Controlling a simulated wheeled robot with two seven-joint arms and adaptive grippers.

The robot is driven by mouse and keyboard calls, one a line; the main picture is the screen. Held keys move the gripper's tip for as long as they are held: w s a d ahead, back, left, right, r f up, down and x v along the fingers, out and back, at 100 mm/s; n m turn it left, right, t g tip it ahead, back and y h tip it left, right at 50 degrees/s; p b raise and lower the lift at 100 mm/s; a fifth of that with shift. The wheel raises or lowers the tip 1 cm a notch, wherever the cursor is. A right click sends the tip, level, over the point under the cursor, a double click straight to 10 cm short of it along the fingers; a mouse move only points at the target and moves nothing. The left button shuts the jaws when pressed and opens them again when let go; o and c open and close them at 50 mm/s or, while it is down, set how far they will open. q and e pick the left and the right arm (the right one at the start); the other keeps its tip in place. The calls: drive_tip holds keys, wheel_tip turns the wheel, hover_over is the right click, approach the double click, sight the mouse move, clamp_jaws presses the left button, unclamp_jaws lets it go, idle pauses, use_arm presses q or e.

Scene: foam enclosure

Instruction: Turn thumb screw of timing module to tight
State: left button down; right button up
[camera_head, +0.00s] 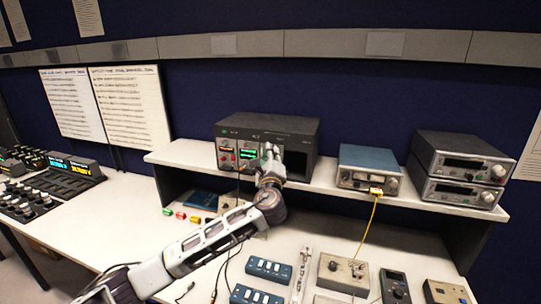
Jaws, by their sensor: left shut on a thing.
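A black instrument rack (285,124) stands on the shelf. It holds a module with red lights (227,153) and, to its right, a module with a green display (248,153); the labels are too small to tell which is the timing module. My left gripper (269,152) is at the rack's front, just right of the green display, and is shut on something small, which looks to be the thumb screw. The screw itself is hidden by the fingers, so I cannot tell how far it is turned. My right gripper is not in view.
A blue instrument (368,160) with a yellow cable and two stacked grey instruments (460,168) stand on the white shelf (330,183), right of the rack. Switch boxes (268,269) and a knob box (343,274) lie on the bench below.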

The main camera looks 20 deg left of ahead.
use_arm(q)
drive_tip(key=shift+a+f+m+t+h, duration=0.1)
drive_tip(key=shift+m+t+h, duration=0.3)
drive_tip(key=shift+m, duration=0.95)
drive_tip(key=shift+a+m+t+h, duration=0.1)
drive_tip(key=shift+m+t+h, duration=0.35)
drive_tip(key=shift+m, duration=0.95)
drive_tip(key=shift+f+m+t+h, duration=0.1)
drive_tip(key=shift+m+t+h, duration=0.3)
drive_tip(key=shift+m, duration=0.95)
drive_tip(key=shift+r+h, duration=0.1)
drive_tip(key=shift+h, duration=0.25)
drive_tip(key=c, duration=1.4)
unclamp_jaws()
drive_tip(key=shift+s, duration=0.1)
drive_tip(key=shift+v, duration=5.9)
